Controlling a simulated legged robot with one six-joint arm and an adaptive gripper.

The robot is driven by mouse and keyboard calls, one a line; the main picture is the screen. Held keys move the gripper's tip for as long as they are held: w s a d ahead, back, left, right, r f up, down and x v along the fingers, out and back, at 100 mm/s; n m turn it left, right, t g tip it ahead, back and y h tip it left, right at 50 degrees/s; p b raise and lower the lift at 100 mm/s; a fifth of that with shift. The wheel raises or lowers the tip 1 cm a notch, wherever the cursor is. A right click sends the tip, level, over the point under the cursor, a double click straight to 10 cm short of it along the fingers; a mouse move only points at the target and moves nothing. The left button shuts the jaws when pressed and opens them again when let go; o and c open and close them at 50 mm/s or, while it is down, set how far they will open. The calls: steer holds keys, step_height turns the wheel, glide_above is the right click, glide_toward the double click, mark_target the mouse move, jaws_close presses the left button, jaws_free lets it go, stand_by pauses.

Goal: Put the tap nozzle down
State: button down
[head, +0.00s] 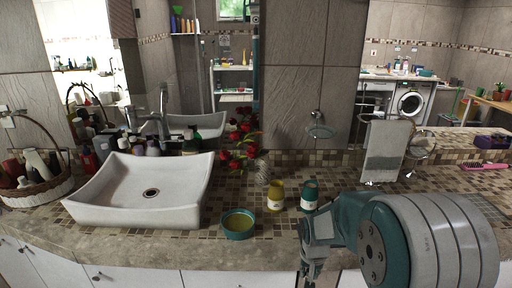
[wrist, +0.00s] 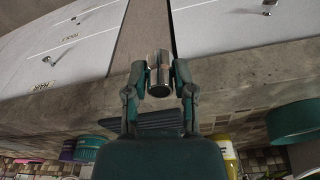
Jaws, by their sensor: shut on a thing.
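The tap nozzle (wrist: 158,72) is a small shiny metal cylinder, clearest in the wrist view. My gripper (wrist: 160,84) is shut on it, with one finger on each side. In the wrist view the nozzle appears against the front edge of the stone counter and the white drawer fronts. In the head view my gripper (head: 312,262) is low at the front of the counter, right of the teal bowl. I cannot make out the nozzle there.
The tiled counter (head: 170,247) carries a white basin (head: 140,190), a teal bowl (head: 238,224), a yellow jar (head: 276,197) and a teal jar (head: 309,196). A towel (head: 387,150) hangs behind my arm. A basket (head: 38,190) stands far left. Some counter is clear around the bowl.

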steer(key=w+f+n, duration=0.2)
steer(key=w+f, duration=0.2)
steer(key=f, duration=0.3)
steer(key=shift+d+f+n, duration=0.25)
steer(key=shift+f+n, duration=0.05)
steer(key=shift+f, duration=0.1)
steer(key=shift+d, duration=0.25)
steer(key=shift+a, duration=0.15)
